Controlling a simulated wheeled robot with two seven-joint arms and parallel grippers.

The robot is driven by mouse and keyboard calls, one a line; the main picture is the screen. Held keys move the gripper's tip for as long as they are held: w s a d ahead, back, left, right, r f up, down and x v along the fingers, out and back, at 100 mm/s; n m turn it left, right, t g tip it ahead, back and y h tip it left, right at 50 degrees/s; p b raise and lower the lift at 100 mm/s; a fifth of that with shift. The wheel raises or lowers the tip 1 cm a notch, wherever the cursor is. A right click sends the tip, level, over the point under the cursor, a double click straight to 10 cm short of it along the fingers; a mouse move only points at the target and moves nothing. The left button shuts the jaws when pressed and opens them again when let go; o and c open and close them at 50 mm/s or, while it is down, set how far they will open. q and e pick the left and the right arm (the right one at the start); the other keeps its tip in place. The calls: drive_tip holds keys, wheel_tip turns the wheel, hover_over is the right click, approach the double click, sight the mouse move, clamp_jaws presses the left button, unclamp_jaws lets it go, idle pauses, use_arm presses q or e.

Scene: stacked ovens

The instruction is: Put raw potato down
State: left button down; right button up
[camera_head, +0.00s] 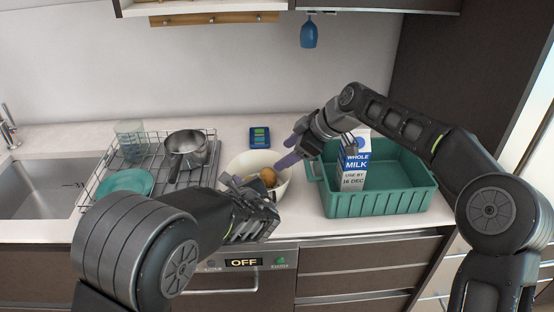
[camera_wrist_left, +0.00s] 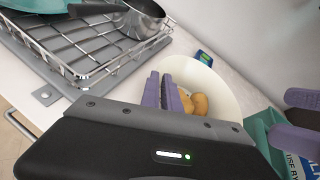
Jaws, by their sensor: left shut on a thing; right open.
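A brown raw potato (camera_head: 268,177) is at a white bowl (camera_head: 246,159) on the counter. It also shows in the left wrist view (camera_wrist_left: 200,104), beside a second brown piece (camera_wrist_left: 185,101). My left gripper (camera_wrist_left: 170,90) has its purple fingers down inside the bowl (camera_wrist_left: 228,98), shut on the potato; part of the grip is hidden. In the head view the left hand covers the bowl's front. My right gripper (camera_head: 287,152) is open, with purple fingers just right of the bowl, above the green crate's left edge.
A green crate (camera_head: 380,204) holds a milk carton (camera_head: 353,165). A wire dish rack (camera_head: 202,172) with a pot (camera_head: 185,150), a teal plate (camera_head: 124,184) and a glass (camera_head: 131,138) stands left, beside the sink (camera_head: 40,190). A blue-green item (camera_head: 260,137) lies behind the bowl.

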use_arm(q)
drive_tip(key=shift+s+f, duration=0.1)
drive_tip(key=shift+f, duration=0.2)
use_arm(e)
drive_tip(key=shift+s+d+r, duration=0.2)
drive_tip(key=shift+r, duration=0.1)
use_arm(q)
drive_tip(key=c, duration=1.7)
unclamp_jaws()
drive_tip(key=shift+o, duration=0.9)
drive_tip(key=shift+r, duration=0.15)
drive_tip(key=shift+d+r, duration=0.1)
drive_tip(key=v, duration=1.1)
drive_tip(key=shift+s, duration=0.35)
